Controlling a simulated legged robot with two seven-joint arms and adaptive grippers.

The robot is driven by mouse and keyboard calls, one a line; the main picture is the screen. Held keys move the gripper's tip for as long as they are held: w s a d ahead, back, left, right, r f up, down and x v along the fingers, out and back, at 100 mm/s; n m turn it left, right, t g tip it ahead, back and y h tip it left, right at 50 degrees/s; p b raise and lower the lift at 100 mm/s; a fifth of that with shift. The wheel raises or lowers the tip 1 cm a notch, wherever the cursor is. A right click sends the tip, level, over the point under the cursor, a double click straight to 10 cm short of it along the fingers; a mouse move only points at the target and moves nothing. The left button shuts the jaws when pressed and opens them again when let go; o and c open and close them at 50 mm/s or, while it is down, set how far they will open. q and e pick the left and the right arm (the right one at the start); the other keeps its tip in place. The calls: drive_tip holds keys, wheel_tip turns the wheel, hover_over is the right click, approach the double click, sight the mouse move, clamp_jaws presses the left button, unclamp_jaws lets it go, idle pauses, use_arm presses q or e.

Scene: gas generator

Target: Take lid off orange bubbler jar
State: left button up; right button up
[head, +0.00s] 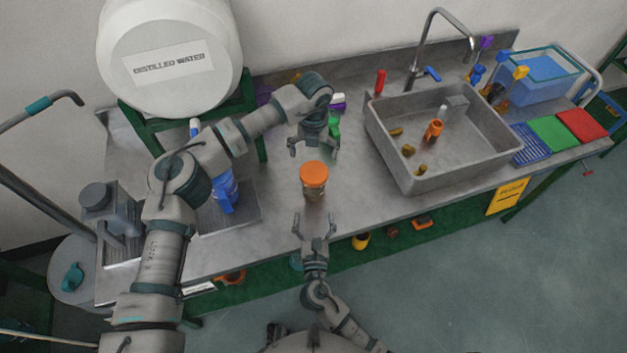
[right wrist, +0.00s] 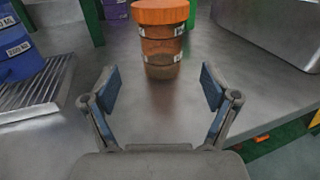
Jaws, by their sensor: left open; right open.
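The bubbler jar (head: 314,189) stands upright on the metal counter with its orange lid (head: 314,172) on top. In the right wrist view the jar (right wrist: 161,52) is straight ahead, its layers brownish orange, and the lid (right wrist: 160,11) is partly cut off by the top edge. My left gripper (head: 314,154) is open and empty, above and just behind the jar, fingers pointing down. My right gripper (head: 314,218) is open and empty in front of the jar, near the counter's front edge. Its fingers (right wrist: 161,90) point towards the jar with a gap between.
A sink (head: 440,180) with several small objects in it is at the right. A blue container (head: 226,190) stands on a ribbed tray (head: 248,216) at the left. A distilled water tank (head: 165,65) stands at the back left.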

sight(314, 173)
use_arm(q)
drive_tip(key=shift+w+d+f, duration=0.1)
drive_tip(key=shift+f, duration=0.05)
use_arm(e)
drive_tip(key=w, duration=1.5)
drive_tip(key=shift+w+a+f, duration=0.1)
drive_tip(key=shift+w, duration=0.25)
